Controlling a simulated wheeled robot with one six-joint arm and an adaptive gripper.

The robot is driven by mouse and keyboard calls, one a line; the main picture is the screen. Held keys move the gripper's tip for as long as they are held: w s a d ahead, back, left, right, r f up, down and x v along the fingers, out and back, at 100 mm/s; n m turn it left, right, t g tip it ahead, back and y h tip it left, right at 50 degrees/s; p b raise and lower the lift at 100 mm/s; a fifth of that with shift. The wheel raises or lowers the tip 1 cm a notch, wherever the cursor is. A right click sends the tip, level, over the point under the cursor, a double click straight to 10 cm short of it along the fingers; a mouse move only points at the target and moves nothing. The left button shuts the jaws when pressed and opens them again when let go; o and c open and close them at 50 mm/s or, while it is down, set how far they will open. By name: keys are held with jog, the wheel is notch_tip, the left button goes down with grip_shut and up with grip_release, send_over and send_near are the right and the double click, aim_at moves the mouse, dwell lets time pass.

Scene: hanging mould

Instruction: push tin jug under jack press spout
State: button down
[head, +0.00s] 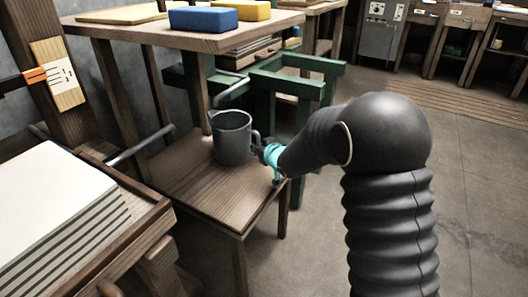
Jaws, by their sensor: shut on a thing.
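The tin jug (231,143) is a dark grey metal vessel standing upright on a low wooden stand (190,185), near its back right part. Its handle (256,138) faces right, toward my arm. My gripper (266,153), with teal parts, is at the handle and shut on the jug; the fingertips are small and partly hidden. A grey pipe (232,91) slopes down from the green frame (285,85) and ends just above and behind the jug's rim. A second grey pipe (140,147) comes from the left bench. I cannot tell which is the jack press spout.
A wooden table (190,36) with a blue block (203,20) and a yellow block (243,9) overhangs behind the jug. A stack of white sheets (45,205) lies at left. The stand's front is clear. Open floor (475,200) lies right.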

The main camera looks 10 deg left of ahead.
aim_at(246, 145)
jog(key=shift+w+a+f+b, duration=0.1)
jog(key=shift+w+a+b, duration=0.15)
jog(key=shift+a, duration=0.65)
jog(key=shift+w+a+r+b, duration=0.1)
jog(key=shift+w+a, duration=0.25)
jog(key=shift+a, duration=0.6)
jog(key=shift+w+a+f+b, duration=0.1)
jog(key=shift+w+a+b, duration=0.15)
jog(key=shift+a, duration=0.65)
jog(key=c, duration=1.1)
grip_release()
